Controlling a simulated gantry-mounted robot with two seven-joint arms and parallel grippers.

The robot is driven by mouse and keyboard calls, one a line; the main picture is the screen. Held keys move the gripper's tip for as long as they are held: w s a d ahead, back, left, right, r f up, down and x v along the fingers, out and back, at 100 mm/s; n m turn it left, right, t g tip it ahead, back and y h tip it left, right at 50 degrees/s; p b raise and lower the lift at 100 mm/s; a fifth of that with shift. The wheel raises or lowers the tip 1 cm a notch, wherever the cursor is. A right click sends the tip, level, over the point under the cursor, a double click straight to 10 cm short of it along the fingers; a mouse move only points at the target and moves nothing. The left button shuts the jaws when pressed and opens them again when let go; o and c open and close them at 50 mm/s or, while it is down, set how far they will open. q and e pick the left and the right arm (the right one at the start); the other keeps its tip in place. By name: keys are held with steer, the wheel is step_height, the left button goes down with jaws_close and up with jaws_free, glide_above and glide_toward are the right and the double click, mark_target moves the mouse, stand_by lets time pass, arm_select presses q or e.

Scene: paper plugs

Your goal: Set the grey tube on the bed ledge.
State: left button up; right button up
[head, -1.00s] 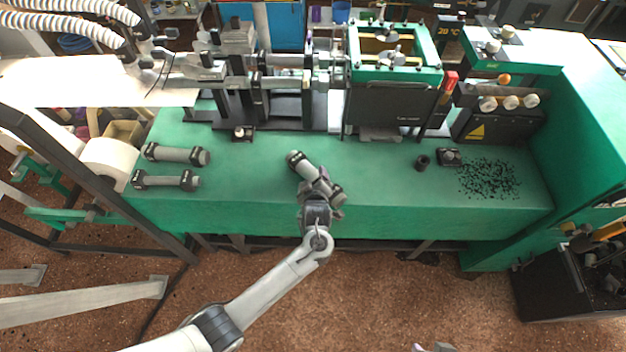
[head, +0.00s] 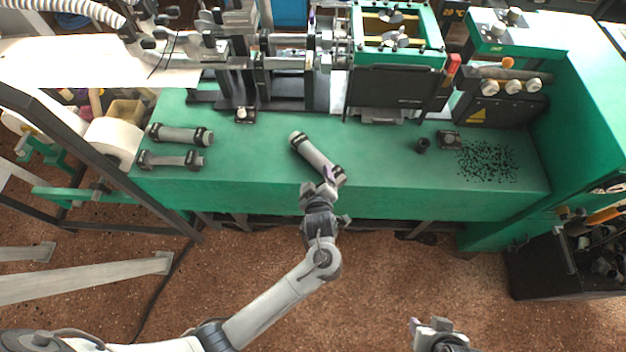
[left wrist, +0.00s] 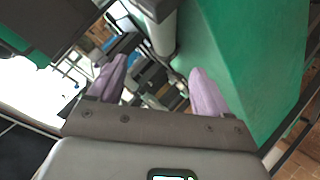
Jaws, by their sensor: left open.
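A grey tube (head: 316,157) with dark ends lies slantwise on the green bed ledge (head: 248,165). My left gripper (head: 322,187) is open at the tube's near right end, by the ledge's front edge. In the head view I cannot tell whether it touches the tube. In the left wrist view the purple fingers of the left gripper (left wrist: 156,82) stand apart with nothing between them. A grey cylinder, which looks like the tube (left wrist: 163,32), shows beyond them. My right gripper (head: 436,332) shows only partly at the bottom edge.
Two similar grey pieces, an upper one (head: 180,135) and a lower one (head: 172,160), lie at the ledge's left end. Machinery (head: 395,90) stands behind.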

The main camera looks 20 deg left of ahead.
arm_select(q)
steer(key=s+a+r+m+g+h, duration=0.1)
steer(key=s+a+m+g, duration=0.1)
steer(key=s+m, duration=0.3)
steer(key=s+a+r+m+g+h, duration=0.1)
steer(key=s+m, duration=0.4)
steer(key=s, duration=0.7)
steer(key=s+a+r+m+g+h, duration=0.1)
steer(key=s+a+m+g+h, duration=0.2)
steer(key=s, duration=0.6)
steer(key=shift+s+a+r+m+g, duration=0.3)
steer(key=shift+a+m+g, duration=0.4)
steer(key=shift+m, duration=0.4)
steer(key=shift+d, duration=0.15)
step_height(320, 180, up, 27)
steer(key=p, duration=2.7)
steer(key=shift+r, duration=0.2)
steer(key=shift+f, duration=0.1)
